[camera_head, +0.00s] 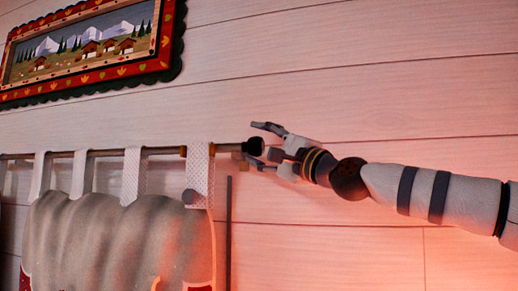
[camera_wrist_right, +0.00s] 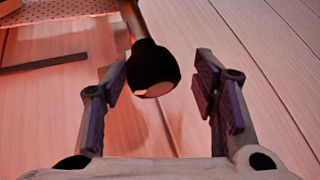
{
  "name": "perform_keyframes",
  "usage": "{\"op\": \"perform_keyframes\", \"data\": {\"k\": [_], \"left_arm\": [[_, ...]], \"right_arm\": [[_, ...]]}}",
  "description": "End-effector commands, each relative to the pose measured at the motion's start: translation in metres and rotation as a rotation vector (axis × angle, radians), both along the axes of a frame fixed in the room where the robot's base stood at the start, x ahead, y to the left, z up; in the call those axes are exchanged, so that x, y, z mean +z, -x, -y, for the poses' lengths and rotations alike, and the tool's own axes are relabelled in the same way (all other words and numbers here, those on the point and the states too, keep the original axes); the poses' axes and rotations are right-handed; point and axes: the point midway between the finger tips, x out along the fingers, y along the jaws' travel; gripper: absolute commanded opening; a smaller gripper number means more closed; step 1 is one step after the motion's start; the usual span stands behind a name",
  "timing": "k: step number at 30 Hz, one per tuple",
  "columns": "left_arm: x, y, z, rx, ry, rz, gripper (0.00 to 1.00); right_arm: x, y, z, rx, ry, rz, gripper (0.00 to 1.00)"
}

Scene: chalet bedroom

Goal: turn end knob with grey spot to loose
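The dark end knob (camera_head: 254,146) sits on the right end of a thin horizontal rod (camera_head: 160,150) on the wall. In the right wrist view the knob (camera_wrist_right: 152,62) is a black rounded ball, with a paler spot (camera_wrist_right: 156,90) on the end facing the camera. My right gripper (camera_head: 262,146) comes in from the right and is open, with its fingers above and below the knob's end. In the wrist view the knob lies between the open fingers (camera_wrist_right: 162,78), nearer the left one; a gap shows on the right. Whether the left finger touches cannot be told. My left gripper is not in view.
White fabric tabs (camera_head: 200,175) hang a grey patterned cloth (camera_head: 120,240) from the rod. A bracket (camera_head: 238,156) sits near the knob, and a dark vertical bar (camera_head: 229,230) stands below. A framed mountain picture (camera_head: 90,45) hangs upper left.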

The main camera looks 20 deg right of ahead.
Motion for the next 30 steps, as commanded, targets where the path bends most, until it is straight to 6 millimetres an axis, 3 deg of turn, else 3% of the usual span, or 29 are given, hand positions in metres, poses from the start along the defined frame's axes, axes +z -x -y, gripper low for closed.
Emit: {"op": "perform_keyframes", "data": {"k": [10,21,30], "left_arm": [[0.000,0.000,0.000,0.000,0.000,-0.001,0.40],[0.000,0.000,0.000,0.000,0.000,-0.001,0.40],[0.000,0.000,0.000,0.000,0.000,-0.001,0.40]], "right_arm": [[-0.006,0.006,0.002,0.004,0.004,-0.007,0.56],[-0.038,0.086,0.040,0.003,-0.003,-0.006,0.56],[-0.044,0.102,0.047,0.003,0.003,-0.005,0.56]]}}
